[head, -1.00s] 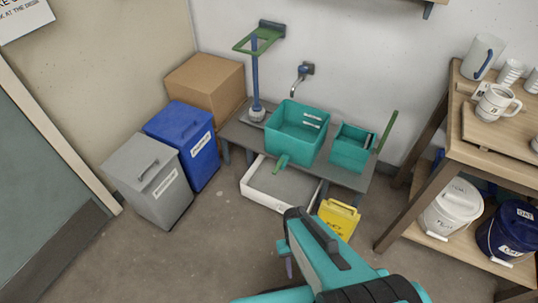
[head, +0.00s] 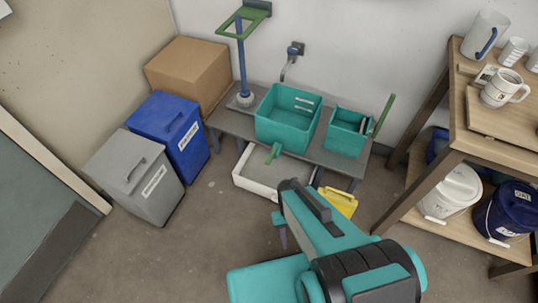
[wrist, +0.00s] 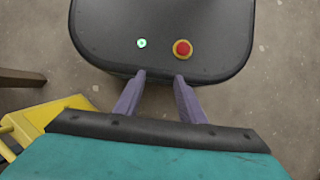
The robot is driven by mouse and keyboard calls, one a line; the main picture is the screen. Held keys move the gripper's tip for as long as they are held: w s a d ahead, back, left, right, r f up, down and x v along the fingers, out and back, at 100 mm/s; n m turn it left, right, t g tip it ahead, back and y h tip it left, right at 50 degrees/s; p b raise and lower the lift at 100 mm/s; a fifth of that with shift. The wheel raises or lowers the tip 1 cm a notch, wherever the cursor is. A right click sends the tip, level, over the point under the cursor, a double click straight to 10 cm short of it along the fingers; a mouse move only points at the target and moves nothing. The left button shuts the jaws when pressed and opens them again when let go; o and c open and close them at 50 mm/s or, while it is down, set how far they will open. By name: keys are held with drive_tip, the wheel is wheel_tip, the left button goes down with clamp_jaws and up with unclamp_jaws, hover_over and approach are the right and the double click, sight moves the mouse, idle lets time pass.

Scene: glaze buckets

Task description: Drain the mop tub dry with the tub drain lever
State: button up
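A larger teal tub (head: 288,118) stands on a low grey bench against the wall. A green lever (head: 273,153) sticks out of its front near the bottom, angled down and to the left. I cannot make out any water inside. A smaller teal tub (head: 346,134) with a tall green handle (head: 384,114) stands to its right. My gripper (head: 283,238) is in front of the bench, over the floor, apart from the tub and lever. In the wrist view its two purple fingers (wrist: 160,80) are spread with nothing between them.
A white tray (head: 262,186) lies under the lever. A yellow thing (head: 338,201) stands on the floor right of it. Blue (head: 182,137) and grey (head: 137,177) bins stand left, a wooden shelf (head: 465,140) right.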

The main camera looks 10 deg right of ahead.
drive_tip(key=w, duration=0.1)
wheel_tip(320, 180, up, 14)
drive_tip(key=m+t+b, duration=0.5)
drive_tip(key=m+b, duration=0.2)
drive_tip(key=b, duration=1.9)
hover_over(270, 157)
drive_tip(key=shift+s+r, duration=0.1)
drive_tip(key=shift+r, duration=0.05)
wheel_tip(270, 157, down, 14)
drive_tip(key=b, duration=0.4)
drive_tip(key=shift+b, duration=0.3)
